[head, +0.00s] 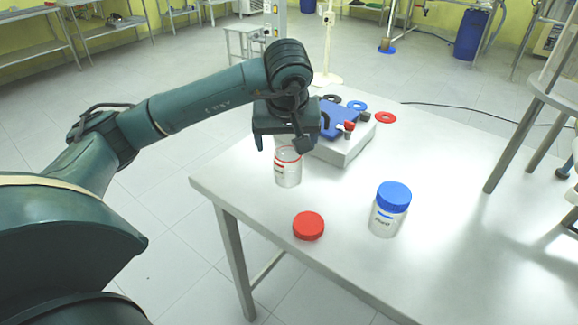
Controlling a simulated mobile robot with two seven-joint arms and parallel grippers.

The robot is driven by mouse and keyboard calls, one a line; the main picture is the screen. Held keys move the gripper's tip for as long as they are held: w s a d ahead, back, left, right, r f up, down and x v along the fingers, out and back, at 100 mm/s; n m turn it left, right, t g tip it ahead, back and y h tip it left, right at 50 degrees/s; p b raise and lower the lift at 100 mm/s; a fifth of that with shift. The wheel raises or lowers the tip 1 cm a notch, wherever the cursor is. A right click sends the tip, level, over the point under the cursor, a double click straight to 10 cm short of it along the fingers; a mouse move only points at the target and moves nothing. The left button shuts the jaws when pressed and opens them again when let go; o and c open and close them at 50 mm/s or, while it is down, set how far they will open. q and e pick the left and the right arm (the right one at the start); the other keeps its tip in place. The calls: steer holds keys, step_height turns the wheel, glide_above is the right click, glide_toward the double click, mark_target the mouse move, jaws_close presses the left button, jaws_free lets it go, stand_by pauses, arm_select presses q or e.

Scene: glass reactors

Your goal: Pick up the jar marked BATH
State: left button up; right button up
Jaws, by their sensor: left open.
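Two jars stand upright on the white table (350,235). One is a clear open jar with a red band (288,172), near the table's left edge. The other is a jar with a blue lid (388,213), further right and nearer the front. The blue-lidded jar has dark lettering, too small to read for certain. I cannot tell which jar is marked BATH. My left gripper (282,146) is open and points down just above the red-banded jar, its fingers overlapping the jar's rim in the picture. My right gripper is not in view.
A loose red lid (308,226) lies on the table in front of the open jar. Behind stands a white device with a blue top (345,148), with a blue ring (357,105) and a red ring (386,118) nearby. The table's right part is clear.

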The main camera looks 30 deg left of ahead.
mark_target(288, 164)
arm_select(q)
steer(key=x, duration=0.5)
steer(key=shift+w+d+f, duration=0.1)
steer(key=shift+d+f, duration=0.1)
steer(key=shift+f, duration=0.25)
steer(key=c, duration=1.1)
